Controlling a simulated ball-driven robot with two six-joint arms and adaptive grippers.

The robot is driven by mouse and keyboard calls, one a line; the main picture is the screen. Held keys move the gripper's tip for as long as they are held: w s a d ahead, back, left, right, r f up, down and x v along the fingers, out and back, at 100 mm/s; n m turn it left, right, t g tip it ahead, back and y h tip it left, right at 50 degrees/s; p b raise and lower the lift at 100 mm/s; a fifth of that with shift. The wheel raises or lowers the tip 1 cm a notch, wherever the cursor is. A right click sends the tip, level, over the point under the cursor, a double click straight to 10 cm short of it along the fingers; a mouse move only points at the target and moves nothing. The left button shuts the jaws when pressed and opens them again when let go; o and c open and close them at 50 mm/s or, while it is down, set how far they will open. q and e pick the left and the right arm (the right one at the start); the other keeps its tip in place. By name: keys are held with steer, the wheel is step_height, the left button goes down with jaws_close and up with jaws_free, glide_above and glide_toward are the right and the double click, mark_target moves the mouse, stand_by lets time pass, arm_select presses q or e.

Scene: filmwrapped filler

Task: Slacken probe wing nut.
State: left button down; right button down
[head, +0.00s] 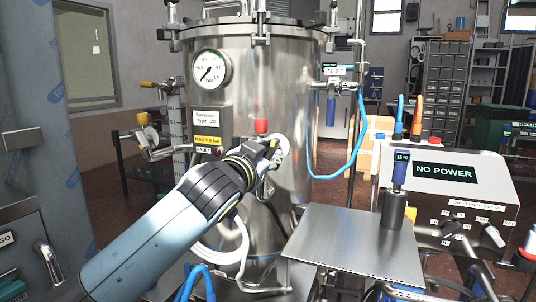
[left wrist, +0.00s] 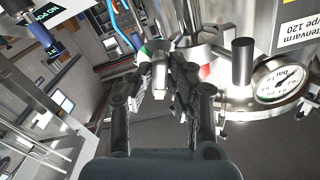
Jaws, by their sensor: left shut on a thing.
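A tall steel vessel (head: 262,80) stands in the middle of the head view. My left gripper (head: 270,152) reaches a small fitting (head: 284,148) on the vessel's lower front, just below a red cap (head: 261,126). In the left wrist view, the gripper's dark fingers (left wrist: 168,85) are closed around a small silvery piece (left wrist: 160,72), which seems to be the probe wing nut. The fingers hide most of it, so its wings and its turn cannot be made out. My right gripper is in neither view.
A pressure gauge (head: 210,70) and a valve with a yellow handle (head: 148,140) are on the vessel's left. A blue hose (head: 340,172) hangs at its right. A steel plate (head: 352,240) and a grey box reading NO POWER (head: 450,190) stand at the right.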

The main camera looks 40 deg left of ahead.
arm_select(q)
steer(key=shift+f, duration=0.2)
steer(key=c, duration=1.3)
jaws_free()
steer(key=shift+o, duration=0.2)
steer(key=shift+r, duration=0.1)
steer(key=v, duration=1.2)
